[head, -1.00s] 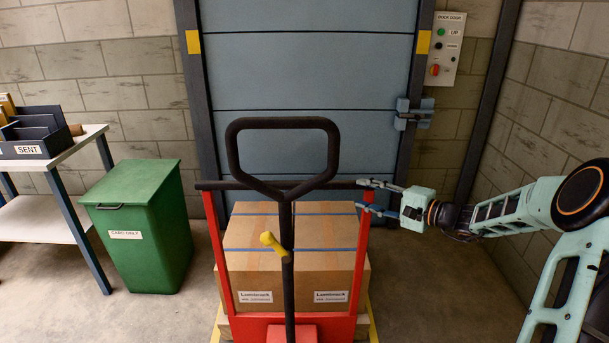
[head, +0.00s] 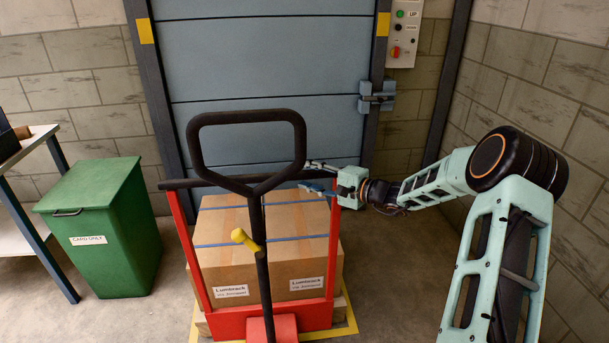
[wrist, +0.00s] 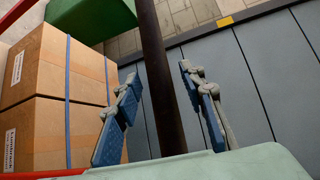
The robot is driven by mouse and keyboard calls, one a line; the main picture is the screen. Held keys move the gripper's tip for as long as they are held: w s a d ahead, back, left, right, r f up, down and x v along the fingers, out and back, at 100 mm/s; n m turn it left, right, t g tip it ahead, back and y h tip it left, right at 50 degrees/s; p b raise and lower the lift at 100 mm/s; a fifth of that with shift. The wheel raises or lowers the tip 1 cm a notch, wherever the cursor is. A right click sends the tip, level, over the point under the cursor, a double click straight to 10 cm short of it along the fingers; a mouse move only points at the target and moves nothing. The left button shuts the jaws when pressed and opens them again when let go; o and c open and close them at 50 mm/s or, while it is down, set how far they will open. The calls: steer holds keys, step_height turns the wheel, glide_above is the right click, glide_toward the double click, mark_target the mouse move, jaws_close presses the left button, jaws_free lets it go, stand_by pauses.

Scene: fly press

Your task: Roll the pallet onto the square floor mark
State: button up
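Cardboard cartons (head: 270,222) with blue straps sit behind a red upright frame (head: 188,245); they also show in the wrist view (wrist: 82,75). A wooden pallet edge (head: 341,306) shows low at the right of the load. Yellow floor-mark lines (head: 350,322) show beside and in front of it; the far side is hidden. My gripper (head: 312,177) is at the right end of the frame's dark crossbar (head: 175,183). In the wrist view the dark bar (wrist: 160,75) passes between the open fingers, with a gap on each side.
A black loop handle (head: 248,117) with a yellow lever (head: 243,240) rises in front of the load. A green bin (head: 95,215) and a white table (head: 25,145) stand left. The blue-grey door (head: 265,75) is behind. Floor between bin and load is clear.

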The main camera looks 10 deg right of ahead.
steer(key=shift+w+a+f, duration=0.1)
steer(key=shift+w+a, duration=0.35)
jaws_close()
stand_by(0.3)
